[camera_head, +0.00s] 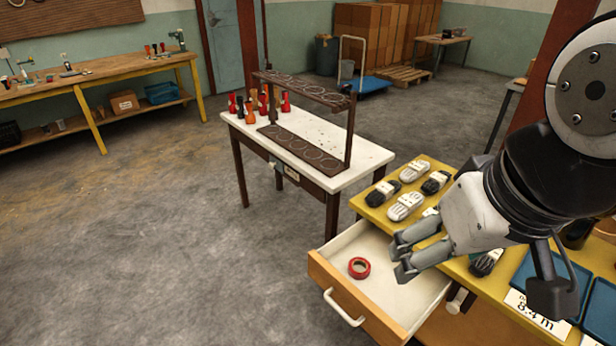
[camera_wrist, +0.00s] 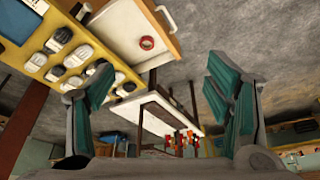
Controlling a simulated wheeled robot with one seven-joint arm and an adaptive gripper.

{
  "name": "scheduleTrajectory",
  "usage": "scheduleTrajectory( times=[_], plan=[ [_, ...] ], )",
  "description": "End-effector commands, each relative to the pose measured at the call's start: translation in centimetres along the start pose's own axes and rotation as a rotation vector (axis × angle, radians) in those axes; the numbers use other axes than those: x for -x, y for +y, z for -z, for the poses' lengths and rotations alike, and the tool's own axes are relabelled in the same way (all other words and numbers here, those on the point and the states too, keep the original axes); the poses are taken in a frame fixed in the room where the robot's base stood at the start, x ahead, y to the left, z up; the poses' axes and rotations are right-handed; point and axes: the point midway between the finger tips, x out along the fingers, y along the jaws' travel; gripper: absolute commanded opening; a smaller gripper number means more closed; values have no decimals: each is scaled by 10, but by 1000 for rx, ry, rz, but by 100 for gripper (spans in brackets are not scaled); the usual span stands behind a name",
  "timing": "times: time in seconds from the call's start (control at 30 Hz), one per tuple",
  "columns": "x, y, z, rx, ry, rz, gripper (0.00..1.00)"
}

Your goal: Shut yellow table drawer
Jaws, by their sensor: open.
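The yellow table (camera_head: 374,212) stands at the lower right in the head view; its top also shows at the left of the wrist view (camera_wrist: 47,50). Its drawer (camera_head: 335,290) is pulled out, with a wooden front and a white handle (camera_head: 343,308). A red tape roll (camera_head: 359,267) lies inside it. In the wrist view the drawer (camera_wrist: 163,15) is at the top, with the tape roll (camera_wrist: 147,43) visible. My gripper (camera_head: 402,256) is open and empty. In the head view it overlaps the drawer's right part; its exact height above it is unclear.
Several bundled cords, white (camera_head: 405,206) and black (camera_head: 381,193), lie on the yellow table, with blue trays (camera_head: 549,283) at right. The floor left of the drawer is clear.

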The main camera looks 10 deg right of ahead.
Motion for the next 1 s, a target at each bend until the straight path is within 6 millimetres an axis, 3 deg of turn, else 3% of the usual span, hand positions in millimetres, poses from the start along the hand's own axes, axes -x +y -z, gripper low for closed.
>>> scheduleTrajectory(
  times=[0.03, 0.17, 0.27, 0.3, 0.67, 1.0],
  plan=[
    [-2, 0, 1, 7, -6, 1, 55],
    [-20, -2, 9, 68, -57, 0, 25],
    [-46, -5, 21, 165, -135, -5, 2],
    [-59, -6, 27, 211, -172, -10, 0],
    [-178, -30, 72, 665, -487, -122, 0],
    [-299, -72, 99, 1107, -748, -348, 0]
  ],
)
